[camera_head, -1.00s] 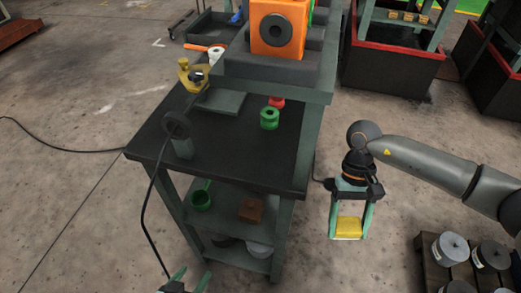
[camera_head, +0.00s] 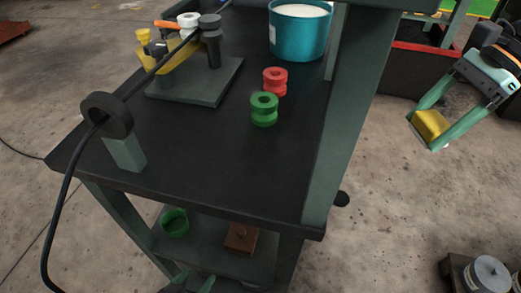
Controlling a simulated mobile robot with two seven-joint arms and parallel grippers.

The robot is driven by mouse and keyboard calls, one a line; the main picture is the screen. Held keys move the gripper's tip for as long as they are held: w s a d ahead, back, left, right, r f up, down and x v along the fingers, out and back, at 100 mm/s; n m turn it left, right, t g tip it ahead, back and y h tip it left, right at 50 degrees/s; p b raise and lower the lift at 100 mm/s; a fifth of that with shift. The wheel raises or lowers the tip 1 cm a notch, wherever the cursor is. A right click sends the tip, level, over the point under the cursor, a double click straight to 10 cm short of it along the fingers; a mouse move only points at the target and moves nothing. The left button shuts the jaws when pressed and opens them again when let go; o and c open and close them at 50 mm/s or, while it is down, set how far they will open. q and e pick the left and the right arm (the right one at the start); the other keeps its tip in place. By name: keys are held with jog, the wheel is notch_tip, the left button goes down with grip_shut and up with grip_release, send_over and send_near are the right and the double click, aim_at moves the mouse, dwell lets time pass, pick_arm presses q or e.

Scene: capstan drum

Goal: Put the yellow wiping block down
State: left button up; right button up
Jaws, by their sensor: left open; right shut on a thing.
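The yellow wiping block (camera_head: 431,124) is at the right of the head view, between the green fingers of my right gripper (camera_head: 424,132). That gripper is shut on it and holds it off to the right of the dark workbench (camera_head: 215,160), with concrete floor behind it in the picture. My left gripper (camera_head: 194,282) shows only its fingertips at the bottom edge, in front of the bench's lower shelf. It is open, and no thing shows between its fingers.
Green (camera_head: 264,110) and red (camera_head: 275,82) spools stand on the bench, near a teal bucket (camera_head: 298,35). A cable runs through a dark ring (camera_head: 107,115) at the left. A green post (camera_head: 350,110) rises at the bench's right edge. The bench's front middle is clear.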

jog(key=p, duration=0.4)
send_near(234, 160)
jog(key=f, duration=0.1)
jog(key=d+f, duration=0.1)
jog(key=f, duration=0.1)
jog(key=d+f, duration=0.1)
jog(key=shift+f, duration=0.2)
jog(key=shift+a, duration=0.6)
jog(key=a+p, duration=0.1)
jog(key=a, duration=0.2)
jog(key=shift+s+a, duration=0.1)
jog(key=shift+a, duration=0.2)
jog(key=shift+a+f, duration=0.15)
jog(key=shift+f, duration=0.2)
